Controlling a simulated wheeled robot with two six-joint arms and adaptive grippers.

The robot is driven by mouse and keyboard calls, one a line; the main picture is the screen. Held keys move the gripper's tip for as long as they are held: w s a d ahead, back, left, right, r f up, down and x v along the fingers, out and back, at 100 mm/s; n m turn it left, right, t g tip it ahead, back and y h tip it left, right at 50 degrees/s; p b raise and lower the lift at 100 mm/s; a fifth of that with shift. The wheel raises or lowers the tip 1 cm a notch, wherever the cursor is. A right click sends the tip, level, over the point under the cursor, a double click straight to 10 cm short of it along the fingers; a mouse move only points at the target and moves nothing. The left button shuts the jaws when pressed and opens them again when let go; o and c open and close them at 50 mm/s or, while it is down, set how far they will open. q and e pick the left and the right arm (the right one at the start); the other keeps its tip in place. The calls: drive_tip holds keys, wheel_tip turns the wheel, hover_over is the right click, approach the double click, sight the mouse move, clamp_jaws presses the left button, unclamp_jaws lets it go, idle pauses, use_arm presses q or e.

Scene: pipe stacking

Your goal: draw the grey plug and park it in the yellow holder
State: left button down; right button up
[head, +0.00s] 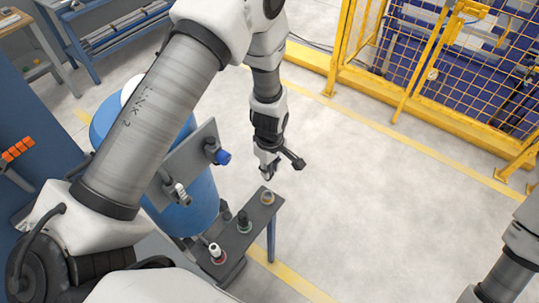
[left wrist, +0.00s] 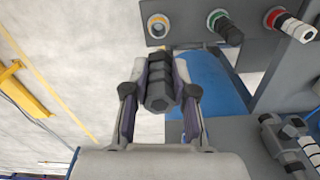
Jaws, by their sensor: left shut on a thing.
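My left gripper (head: 268,170) is shut on the dark grey plug (head: 292,159) and holds it in the air above the far end of the dark shelf. In the left wrist view the grey plug (left wrist: 158,92) lies between the fingers of my left gripper (left wrist: 160,80), its hexagonal end toward the camera. My right gripper is out of view.
The green holder beside the yellow one has a dark plug (head: 243,221). The red holder has a white-and-black plug (head: 216,252). A grey panel (head: 200,140) carries a blue plug (head: 223,157) and a white-banded plug (head: 180,192). A blue drum (head: 200,205) stands behind the shelf. Floor to the right is clear.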

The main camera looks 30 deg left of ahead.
use_arm(q)
drive_tip(key=f, duration=0.1)
drive_tip(key=f+b, duration=0.2)
drive_tip(key=shift+w+a+f, duration=0.35)
drive_tip(key=shift+w, duration=0.05)
wheel_tip(320, 180, down, 6)
drive_tip(key=b, duration=0.5)
drive_tip(key=shift+s, duration=0.2)
drive_tip(key=shift+d, duration=0.1)
drive_tip(key=shift+f, duration=0.15)
drive_tip(key=shift+f+b, duration=0.4)
drive_tip(key=shift+f, duration=0.25)
idle(0.3)
